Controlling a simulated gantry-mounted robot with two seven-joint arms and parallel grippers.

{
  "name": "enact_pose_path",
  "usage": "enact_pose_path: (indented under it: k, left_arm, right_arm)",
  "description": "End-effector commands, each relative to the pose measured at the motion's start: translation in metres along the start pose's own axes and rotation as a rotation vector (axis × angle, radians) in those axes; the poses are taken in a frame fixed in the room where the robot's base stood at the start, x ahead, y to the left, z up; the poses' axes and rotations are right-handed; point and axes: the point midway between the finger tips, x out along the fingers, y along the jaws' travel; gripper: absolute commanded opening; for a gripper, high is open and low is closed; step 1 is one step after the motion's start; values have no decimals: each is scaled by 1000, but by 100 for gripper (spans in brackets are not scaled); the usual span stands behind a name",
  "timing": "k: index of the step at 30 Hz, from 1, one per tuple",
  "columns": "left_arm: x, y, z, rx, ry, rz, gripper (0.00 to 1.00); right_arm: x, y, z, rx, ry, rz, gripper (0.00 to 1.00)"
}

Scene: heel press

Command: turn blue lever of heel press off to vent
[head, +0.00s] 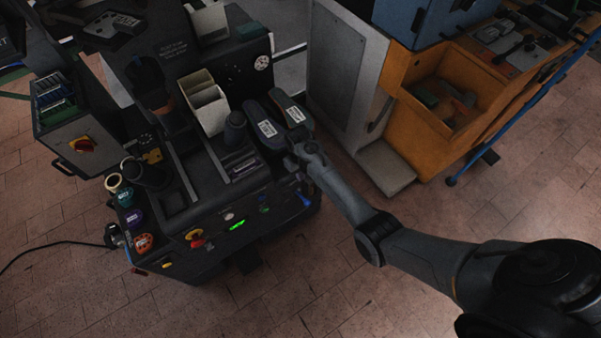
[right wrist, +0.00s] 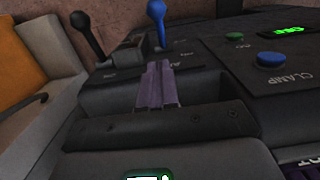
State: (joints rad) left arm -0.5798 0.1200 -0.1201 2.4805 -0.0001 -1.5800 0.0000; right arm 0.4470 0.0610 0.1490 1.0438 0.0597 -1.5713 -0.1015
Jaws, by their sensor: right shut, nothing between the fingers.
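The blue lever (right wrist: 156,10) stands upright at the top of the right wrist view, its round knob near the upper edge. In the head view the blue lever (head: 304,199) is a small blue shape at the right front corner of the heel press (head: 200,225). My right gripper (right wrist: 158,68) is shut and empty, its fingers pointing toward the foot of the blue lever. I cannot tell whether they touch it. In the head view the right gripper (head: 291,165) is small and dark over the press's right side. My left gripper is not in view.
A black-knobbed lever (right wrist: 80,22) stands left of the blue one. A blue CLAMP button (right wrist: 270,60) and a green display (right wrist: 288,30) lie to the right. Two labelled dark pieces (head: 266,128) lie near my right gripper. An orange bench (head: 420,125) stands right of the press.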

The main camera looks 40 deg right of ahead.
Motion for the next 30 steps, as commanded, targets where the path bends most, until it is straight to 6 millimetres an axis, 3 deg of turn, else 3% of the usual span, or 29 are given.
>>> enact_pose_path:
  k: [3,10,18,30]
  left_arm:
    - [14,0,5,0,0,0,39]
    - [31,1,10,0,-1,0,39]
    - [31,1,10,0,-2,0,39]
    - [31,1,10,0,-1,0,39]
  right_arm:
    - [29,0,0,0,-3,-1,0]
    - [69,0,0,0,-1,0,0]
    - [85,-2,23,1,1,-2,0]
    - [89,-2,28,1,1,-1,0]
